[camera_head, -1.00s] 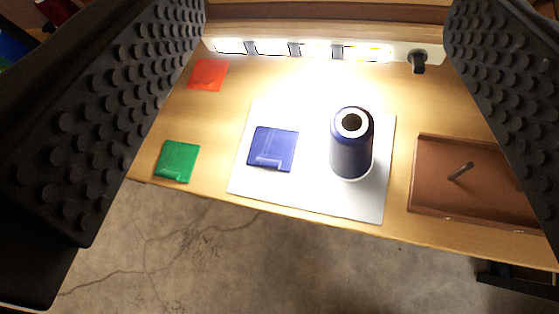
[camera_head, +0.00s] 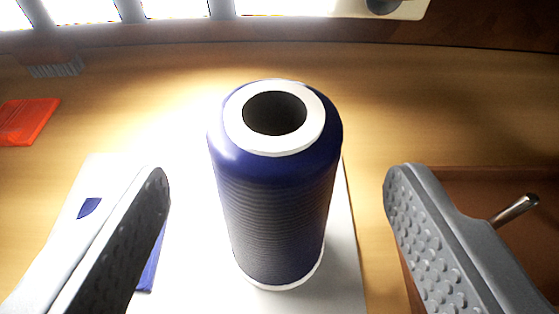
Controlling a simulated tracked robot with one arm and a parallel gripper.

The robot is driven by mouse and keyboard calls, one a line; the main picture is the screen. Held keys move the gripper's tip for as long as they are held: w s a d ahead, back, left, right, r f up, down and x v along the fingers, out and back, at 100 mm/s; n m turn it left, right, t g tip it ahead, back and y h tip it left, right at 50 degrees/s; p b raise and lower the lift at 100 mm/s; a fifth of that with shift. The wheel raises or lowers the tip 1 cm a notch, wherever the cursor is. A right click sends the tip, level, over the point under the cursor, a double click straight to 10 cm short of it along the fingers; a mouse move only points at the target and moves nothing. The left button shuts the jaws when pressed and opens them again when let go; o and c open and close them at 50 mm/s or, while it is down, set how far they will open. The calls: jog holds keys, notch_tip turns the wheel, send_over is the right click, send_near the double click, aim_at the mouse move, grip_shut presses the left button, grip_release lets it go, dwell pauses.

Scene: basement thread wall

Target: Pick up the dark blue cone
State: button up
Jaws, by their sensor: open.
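The dark blue cone (camera_head: 277,205) of thread stands upright on a white mat (camera_head: 345,275). It has a white top ring around a dark hole and a white rim at its base. My gripper (camera_head: 277,190) is open, with one finger on each side of the cone. Both fingers are apart from the cone, with clear gaps left and right. A flat dark blue square (camera_head: 150,265) lies on the mat to the left, mostly hidden behind my left finger.
An orange-red square (camera_head: 27,121) lies at the left. A brown tray (camera_head: 470,185) with a metal pin (camera_head: 515,209) is at the right, partly behind my right finger. A bright light strip (camera_head: 180,8) runs along the back.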

aim_at(277, 79)
jog(key=shift+r+b+x, duration=0.2)
jog(key=shift+b+x, duration=0.4)
jog(key=shift+x, duration=2.65)
grip_shut()
jog(key=shift+r, duration=0.15)
jog(key=shift+r+p, duration=0.55)
jog(key=shift+r, duration=0.8)
jog(key=s+d+r+b, duration=0.1)
jog(key=s+d, duration=0.2)
jog(key=s, duration=0.4)
jog(key=s+d+r+b, duration=0.1)
jog(key=s+d, duration=0.2)
jog(key=s, duration=0.4)
jog(key=shift+s+d+b, duration=0.25)
jog(key=shift+b, duration=0.1)
